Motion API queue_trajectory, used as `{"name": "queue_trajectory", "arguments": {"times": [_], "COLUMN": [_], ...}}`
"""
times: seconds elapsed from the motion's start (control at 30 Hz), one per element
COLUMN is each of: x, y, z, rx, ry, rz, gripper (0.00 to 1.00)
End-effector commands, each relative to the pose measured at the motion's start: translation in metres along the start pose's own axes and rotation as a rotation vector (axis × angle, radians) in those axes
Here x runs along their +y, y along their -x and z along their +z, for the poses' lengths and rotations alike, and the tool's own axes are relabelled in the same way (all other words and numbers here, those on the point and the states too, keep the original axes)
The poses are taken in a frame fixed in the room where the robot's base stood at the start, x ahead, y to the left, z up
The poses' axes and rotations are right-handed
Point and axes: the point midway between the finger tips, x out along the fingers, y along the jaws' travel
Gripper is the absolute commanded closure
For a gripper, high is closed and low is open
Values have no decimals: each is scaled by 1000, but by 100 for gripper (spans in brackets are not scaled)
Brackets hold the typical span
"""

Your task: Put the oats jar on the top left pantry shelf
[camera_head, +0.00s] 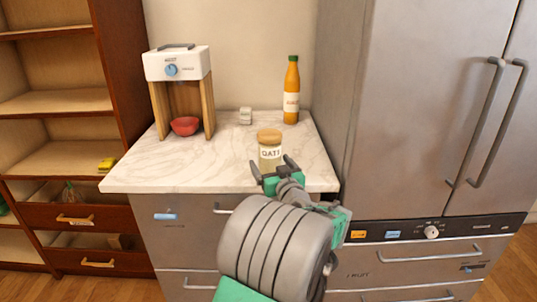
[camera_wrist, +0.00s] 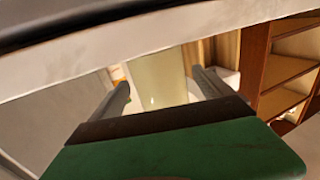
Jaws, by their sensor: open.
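The oats jar (camera_head: 270,150) stands upright on the marble counter (camera_head: 225,165) near its front right, with a tan lid and a label. My gripper (camera_head: 274,167) is open just in front of the jar, its fingers pointing towards it. In the wrist view the pale jar body (camera_wrist: 158,80) shows between the two fingers (camera_wrist: 160,95); I cannot tell whether they touch it. The pantry shelves (camera_head: 55,103) are in the brown wooden cabinet at the left in the head view. Its upper shelves look empty.
A white machine (camera_head: 177,65) with a red bowl (camera_head: 185,126) stands at the counter's back left. An orange bottle (camera_head: 291,92) and a small white item (camera_head: 245,116) are at the back. A steel fridge (camera_head: 430,110) rises at the right. A yellow item (camera_head: 106,164) lies on a lower shelf.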

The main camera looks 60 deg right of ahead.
Motion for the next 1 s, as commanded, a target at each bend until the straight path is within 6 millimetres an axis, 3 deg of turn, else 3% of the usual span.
{"name": "queue_trajectory", "arguments": {"times": [0.1,0.3,1.0], "x": [-1,-2,-2], "y": [-10,-10,-10], "z": [0,1,0], "rx": [0,0,0], "ry": [-1,-1,-1], "rz": [-1,-1,-2], "gripper": [10,11,69]}}
